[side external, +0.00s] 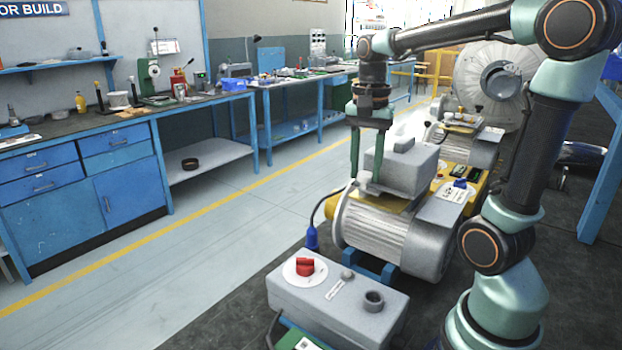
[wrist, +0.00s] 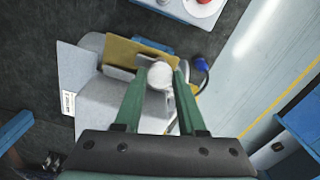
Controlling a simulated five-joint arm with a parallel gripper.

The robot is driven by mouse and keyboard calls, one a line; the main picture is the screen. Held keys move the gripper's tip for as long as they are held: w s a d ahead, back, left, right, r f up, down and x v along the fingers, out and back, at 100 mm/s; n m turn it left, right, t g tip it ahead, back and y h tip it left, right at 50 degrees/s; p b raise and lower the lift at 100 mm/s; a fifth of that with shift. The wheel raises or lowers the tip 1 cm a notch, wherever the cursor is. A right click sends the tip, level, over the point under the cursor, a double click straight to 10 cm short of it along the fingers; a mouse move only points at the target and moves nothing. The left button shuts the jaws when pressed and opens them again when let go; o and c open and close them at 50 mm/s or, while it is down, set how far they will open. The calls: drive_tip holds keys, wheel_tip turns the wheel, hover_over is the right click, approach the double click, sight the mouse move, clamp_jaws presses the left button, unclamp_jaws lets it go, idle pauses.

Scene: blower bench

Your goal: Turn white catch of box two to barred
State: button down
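My gripper (side external: 362,182) points straight down at the near left side of the grey box on the motor (side external: 400,168). Its two green fingers stand apart. In the wrist view, a round white part (wrist: 160,75), which looks like the white catch, lies between the fingertips (wrist: 161,82). The fingers are close on both sides of it; I cannot see clear contact. In the side view the fingers hide this part, and its turn position cannot be read.
A nearer grey box (side external: 335,300) carries a red catch (side external: 304,266) on a white disc. A blue plug (side external: 312,238) hangs beside the motor (side external: 385,232). A label plate (side external: 452,194) lies right of the box. A blue workbench (side external: 90,180) stands across the clear floor.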

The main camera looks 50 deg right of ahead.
drive_tip(key=shift+n, duration=0.3)
drive_tip(key=n, duration=0.3)
drive_tip(key=shift+n, duration=0.3)
drive_tip(key=n, duration=0.9)
drive_tip(key=shift+r, duration=0.1)
drive_tip(key=n, duration=0.4)
drive_tip(key=shift+n, duration=0.3)
drive_tip(key=shift+c, duration=2.4)
unclamp_jaws()
